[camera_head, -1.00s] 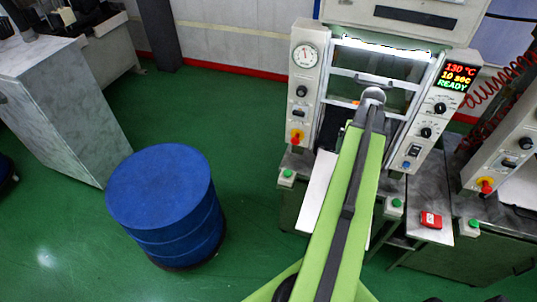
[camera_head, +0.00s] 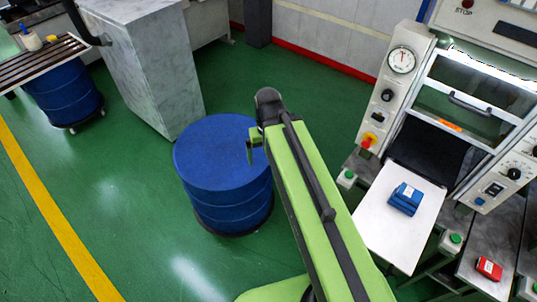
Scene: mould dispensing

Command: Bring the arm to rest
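My green arm reaches up from the bottom of the view, with its dark end joint over the right part of the blue drum's top. My gripper (camera_head: 250,150) shows only as a small dark part at the left of the arm's end, above the drum. I cannot make out its fingers or whether it holds anything.
The blue drum (camera_head: 215,155) stands on the green floor under the arm's end. A press (camera_head: 400,80) is at the right, with a blue block (camera_head: 405,198) on its white tray (camera_head: 375,225). A red block (camera_head: 489,268) lies further right. A grey cabinet (camera_head: 140,60) stands upper left, and open floor is at lower left.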

